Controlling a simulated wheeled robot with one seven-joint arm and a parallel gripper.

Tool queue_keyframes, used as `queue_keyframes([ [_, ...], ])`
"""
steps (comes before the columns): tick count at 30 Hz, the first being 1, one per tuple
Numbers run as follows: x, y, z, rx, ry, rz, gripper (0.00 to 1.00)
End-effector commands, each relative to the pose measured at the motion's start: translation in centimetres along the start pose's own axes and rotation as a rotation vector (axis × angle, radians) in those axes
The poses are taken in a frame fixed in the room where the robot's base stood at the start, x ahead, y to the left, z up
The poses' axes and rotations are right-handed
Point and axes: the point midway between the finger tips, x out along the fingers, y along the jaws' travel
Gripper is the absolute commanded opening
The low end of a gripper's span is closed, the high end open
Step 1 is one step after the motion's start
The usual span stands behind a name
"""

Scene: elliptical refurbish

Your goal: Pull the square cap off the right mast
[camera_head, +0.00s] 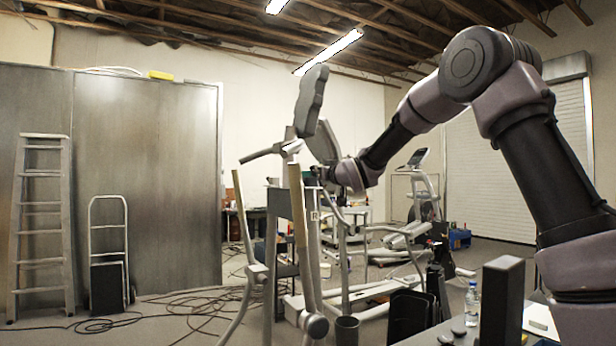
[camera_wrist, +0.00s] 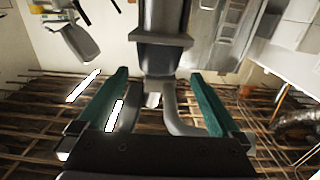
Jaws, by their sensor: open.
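In the wrist view, my gripper (camera_wrist: 160,73) is open, with one green finger on each side of the picture's middle. A grey square post end with a wide collar (camera_wrist: 160,39) comes down from the top edge. Its darker blocky end (camera_wrist: 162,59), which looks like the square cap, reaches the gap between the fingertips, with clear space on both sides. I cannot tell how deep it sits between them. In the head view, my gripper (camera_head: 323,173) is small and partly hidden at the elliptical machine's upright masts (camera_head: 299,225); the cap cannot be made out there.
A curved grey tube (camera_wrist: 174,108) runs close by between the fingers in the wrist view. Grey padded panels (camera_head: 311,100) rise above the masts. A bottle (camera_head: 472,303) and dark boxes (camera_head: 502,300) stand at the front right. Cables (camera_head: 195,303) lie on the floor at left.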

Motion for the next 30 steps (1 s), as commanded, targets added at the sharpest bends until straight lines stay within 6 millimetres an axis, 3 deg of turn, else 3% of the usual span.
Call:
queue_keyframes([
  [6,4.1,-0.1,0.1,-0.001,0.000,-0.001,1.00],
  [12,6.3,0.0,0.1,-0.001,-0.001,0.001,1.00],
  [24,7.0,0.0,0.0,-0.001,-0.001,0.001,1.00],
  [30,6.9,0.0,0.0,-0.001,-0.001,0.001,0.23],
])
